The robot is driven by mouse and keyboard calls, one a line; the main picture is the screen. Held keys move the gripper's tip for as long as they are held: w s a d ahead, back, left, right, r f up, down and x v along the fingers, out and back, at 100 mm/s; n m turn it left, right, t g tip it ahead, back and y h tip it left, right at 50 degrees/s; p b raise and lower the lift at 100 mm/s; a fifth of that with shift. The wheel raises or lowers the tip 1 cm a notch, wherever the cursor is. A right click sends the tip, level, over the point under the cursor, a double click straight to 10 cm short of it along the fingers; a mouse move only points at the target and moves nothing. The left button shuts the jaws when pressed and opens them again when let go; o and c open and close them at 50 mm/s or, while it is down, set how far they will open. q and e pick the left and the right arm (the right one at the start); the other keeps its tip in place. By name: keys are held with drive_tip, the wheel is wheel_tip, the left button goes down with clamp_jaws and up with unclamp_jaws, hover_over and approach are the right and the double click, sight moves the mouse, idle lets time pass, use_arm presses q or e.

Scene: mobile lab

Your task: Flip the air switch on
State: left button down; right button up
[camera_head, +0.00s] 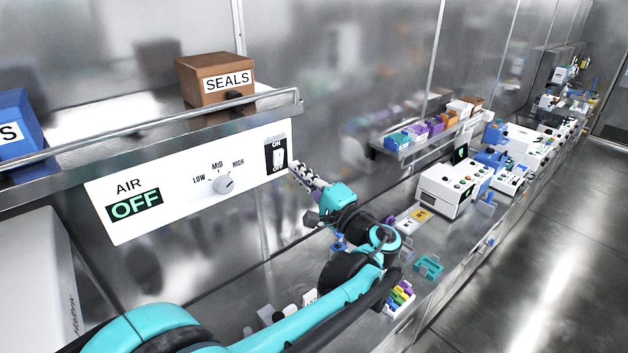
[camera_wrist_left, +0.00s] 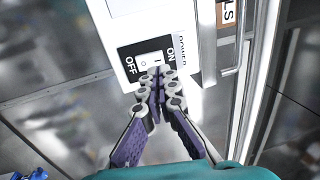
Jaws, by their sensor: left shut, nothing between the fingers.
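The air switch (camera_head: 280,158) is a white rocker on a black plate marked ON at the top and OFF at the bottom, at the right end of a white control panel (camera_head: 160,190). The green display (camera_head: 135,205) under AIR reads OFF. My left gripper (camera_head: 295,167) is shut and empty, its tips at the lower right of the switch plate. In the left wrist view, the closed fingertips (camera_wrist_left: 157,71) overlap the white rocker (camera_wrist_left: 145,60) and hide part of it. I cannot tell whether they touch it. My right gripper is not in view.
A knob (camera_head: 223,184) marked LOW, MID and HIGH sits left of the switch. Above the panel, a railed shelf (camera_head: 280,100) holds a brown SEALS box (camera_head: 215,78) and a blue box (camera_head: 20,130). White devices (camera_head: 445,188) and small bins line the bench to the right.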

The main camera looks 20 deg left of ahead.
sight(280, 154)
use_arm(q)
drive_tip(key=shift+p+x, duration=0.5)
drive_tip(key=shift+x, duration=1.8)
drive_tip(key=shift+w+a+r+g+h+p, duration=0.3)
drive_tip(key=shift+r+h+p, duration=0.1)
drive_tip(key=shift+p, duration=0.35)
drive_tip(key=shift+s+f, duration=0.15)
drive_tip(key=shift+f, duration=0.05)
drive_tip(key=shift+d, duration=0.1)
